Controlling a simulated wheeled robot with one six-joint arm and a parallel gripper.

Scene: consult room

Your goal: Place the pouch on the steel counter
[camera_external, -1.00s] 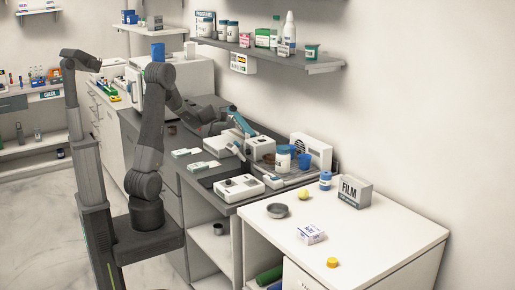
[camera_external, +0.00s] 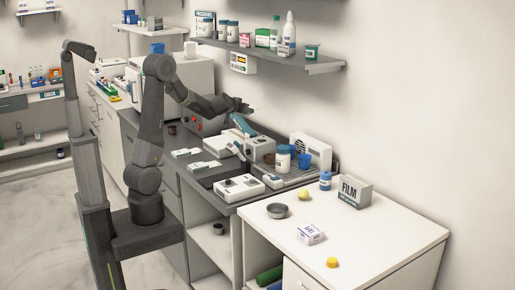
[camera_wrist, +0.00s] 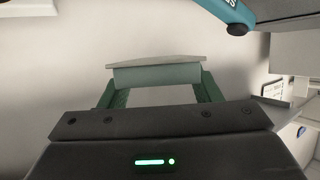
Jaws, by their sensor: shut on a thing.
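My gripper (camera_external: 240,106) is raised above the back of the dark grey counter (camera_external: 181,139), near the wall and under the shelf. In the wrist view my gripper (camera_wrist: 157,88) has its green fingers on either side of a pale grey-green flat item (camera_wrist: 157,74), probably the pouch, seen nearly edge-on. It is held clear, with the plain wall behind it. In the outside view it is too small to make out. White-and-teal flat packs (camera_external: 205,166) lie on the counter below.
A teal-armed instrument (camera_external: 243,125) stands just below my gripper; a teal part (camera_wrist: 232,14) shows at the wrist view's top right. A white device (camera_external: 239,187) and jars (camera_external: 283,160) crowd the counter's right. The wall shelf (camera_external: 270,52) hangs above.

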